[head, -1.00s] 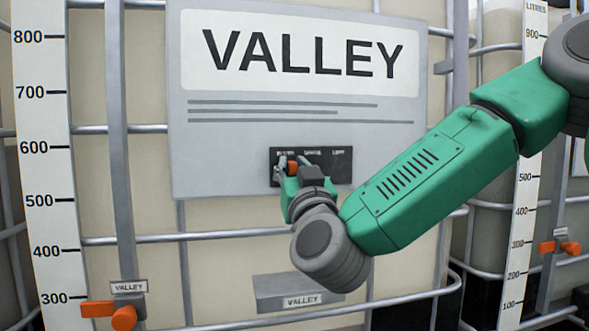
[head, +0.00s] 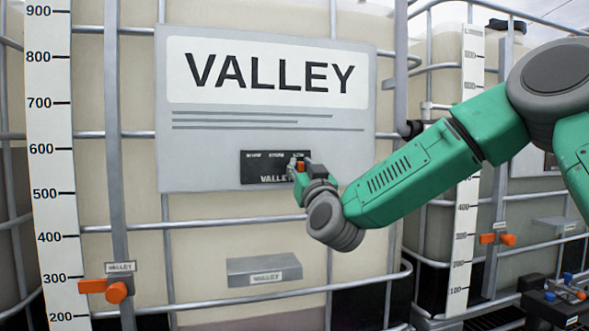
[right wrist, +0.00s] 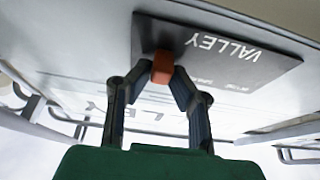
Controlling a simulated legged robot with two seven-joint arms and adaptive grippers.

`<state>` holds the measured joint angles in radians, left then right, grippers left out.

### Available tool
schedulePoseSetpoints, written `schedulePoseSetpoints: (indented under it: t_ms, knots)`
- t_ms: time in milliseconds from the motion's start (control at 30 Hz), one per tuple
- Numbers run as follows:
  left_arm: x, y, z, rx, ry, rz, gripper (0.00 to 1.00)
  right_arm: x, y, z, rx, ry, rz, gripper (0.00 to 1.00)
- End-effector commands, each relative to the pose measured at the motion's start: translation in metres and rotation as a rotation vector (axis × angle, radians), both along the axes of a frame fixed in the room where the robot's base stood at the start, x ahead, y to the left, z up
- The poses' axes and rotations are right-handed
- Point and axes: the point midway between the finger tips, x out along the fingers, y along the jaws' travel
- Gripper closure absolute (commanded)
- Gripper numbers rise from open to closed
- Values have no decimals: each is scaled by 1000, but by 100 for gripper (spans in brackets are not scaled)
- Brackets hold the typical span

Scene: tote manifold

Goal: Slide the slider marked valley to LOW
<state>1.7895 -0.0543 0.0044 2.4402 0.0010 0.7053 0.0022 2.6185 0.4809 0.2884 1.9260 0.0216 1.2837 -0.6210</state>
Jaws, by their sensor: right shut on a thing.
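The black slider panel (head: 262,168) marked VALLEY is set in the grey VALLEY board (head: 200,150). Its orange slider knob (head: 301,167) is at the right end of the panel, by the rightmost label, which is too small to read surely. My right gripper (head: 300,166) is shut on the knob, its fingers on either side. In the right wrist view the panel (right wrist: 230,60) appears upside down. There the orange knob (right wrist: 162,67) sits between the two fingertips (right wrist: 160,75) at the panel's left end. My left gripper is in neither view.
A metal cage of bars surrounds the pale tank behind the board. An orange handle (head: 116,292) labelled VALLEY is on the left post beside a level scale (head: 55,130). A grey box (head: 264,270) is below the board. Another tank with orange handles (head: 497,239) stands right.

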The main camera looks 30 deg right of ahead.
Motion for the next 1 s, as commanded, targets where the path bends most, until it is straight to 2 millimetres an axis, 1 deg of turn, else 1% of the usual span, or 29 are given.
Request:
schedulePoseSetpoints:
  t_ms: [33,167,200,233,667,833,933,1000]
  knots:
    - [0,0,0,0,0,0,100,0,0,-3,0,8,2,100]
    - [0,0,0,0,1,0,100,-1,-1,-4,1,8,4,100]
    - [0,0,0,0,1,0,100,-1,-1,-4,1,8,4,73]
    - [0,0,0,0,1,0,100,-1,-1,-3,1,8,4,64]
    - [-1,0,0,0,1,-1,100,-1,5,1,-5,2,4,64]
    - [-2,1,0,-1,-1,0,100,-2,4,0,-3,1,5,64]
    - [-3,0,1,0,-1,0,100,-8,4,-3,-2,1,5,64]
    - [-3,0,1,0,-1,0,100,-17,6,-7,-2,3,6,64]
